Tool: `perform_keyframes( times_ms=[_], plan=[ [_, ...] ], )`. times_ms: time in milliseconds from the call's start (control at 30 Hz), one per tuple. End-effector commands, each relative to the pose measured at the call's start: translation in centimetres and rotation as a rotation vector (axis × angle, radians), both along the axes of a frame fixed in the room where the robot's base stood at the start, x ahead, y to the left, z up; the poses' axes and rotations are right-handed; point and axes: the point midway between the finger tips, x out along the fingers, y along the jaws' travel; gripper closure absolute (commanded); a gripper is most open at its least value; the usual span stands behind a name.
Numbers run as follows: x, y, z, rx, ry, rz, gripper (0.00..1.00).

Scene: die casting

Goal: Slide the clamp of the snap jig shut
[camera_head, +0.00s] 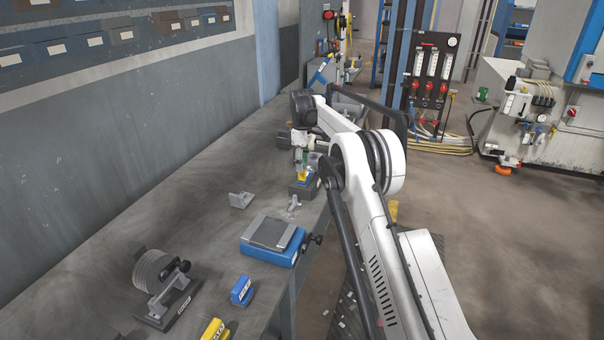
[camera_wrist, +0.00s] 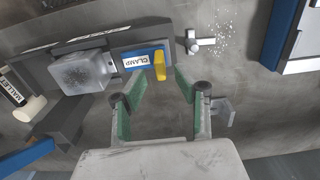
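The snap jig has a dark base (camera_wrist: 185,22) and a grey block (camera_wrist: 83,72). Its clamp (camera_wrist: 134,61) is a blue slider labelled CLAMP with an upright yellow tab (camera_wrist: 160,65). In the head view the jig (camera_head: 303,189) sits near the bench's right edge, with the yellow tab (camera_head: 303,177) under my gripper (camera_head: 302,163). In the wrist view my gripper (camera_wrist: 157,88) is open, its green fingers apart. I see no contact. In the head view, my wrist and fingers partly hide the jig.
A small metal T-shaped part (camera_wrist: 205,41) lies beside the jig. A grey angle bracket (camera_head: 241,200) and a blue vise-like fixture (camera_head: 270,253) stand on the bench (camera_head: 190,215). A mallet (camera_wrist: 30,109) lies left in the wrist view. The bench's middle left is clear.

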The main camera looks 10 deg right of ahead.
Motion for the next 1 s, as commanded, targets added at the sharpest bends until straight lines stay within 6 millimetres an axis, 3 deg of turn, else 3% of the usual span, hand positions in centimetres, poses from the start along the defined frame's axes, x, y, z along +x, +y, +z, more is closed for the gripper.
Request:
perform_keyframes(
  times_ms=[100,300,667,900,1000],
  plan=[
    [0.0,0.0,-1.9,0.0,0.0,0.0,0.7],
    [0.0,0.0,-3.7,0.0,0.0,0.0,0.7],
    [0.0,0.0,-4.1,0.0,0.0,0.0,0.7],
    [0.0,0.0,-4.1,0.0,0.0,0.0,1.0],
    [0.0,0.0,-4.1,0.0,0.0,0.0,1.0]
  ],
)
